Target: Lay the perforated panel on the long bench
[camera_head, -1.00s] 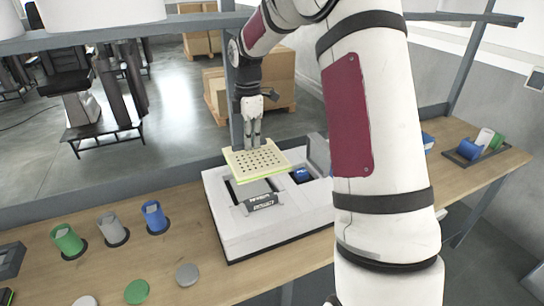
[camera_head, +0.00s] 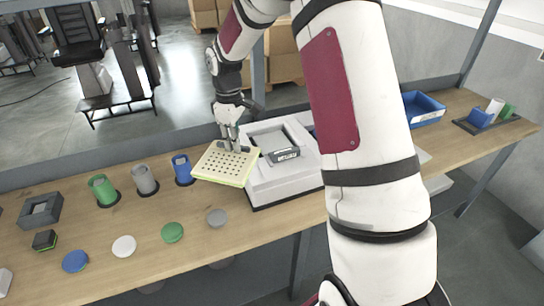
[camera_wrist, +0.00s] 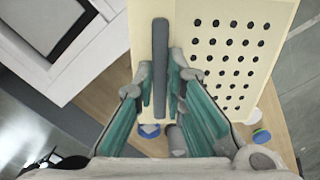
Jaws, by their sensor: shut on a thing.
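The perforated panel (camera_head: 224,170) is a pale yellow plate with rows of dark holes. It is held in the air in front of the left end of the white machine, above the bench. My gripper (camera_head: 232,146) is shut on a grey bar-like handle on the panel. In the wrist view the fingers (camera_wrist: 168,95) close around that grey bar, and the panel (camera_wrist: 232,50) spreads out below. The long bench (camera_head: 290,220) has a wooden top and runs across the head view. My arm hides part of its right side.
The white machine (camera_head: 283,184) stands right of the panel. Green (camera_head: 103,190), grey (camera_head: 144,180) and blue (camera_head: 182,169) cups stand at left, with several round lids in front, including a green one (camera_head: 172,232). A blue bin (camera_head: 421,108) is at right. Bare wood shows along the front edge.

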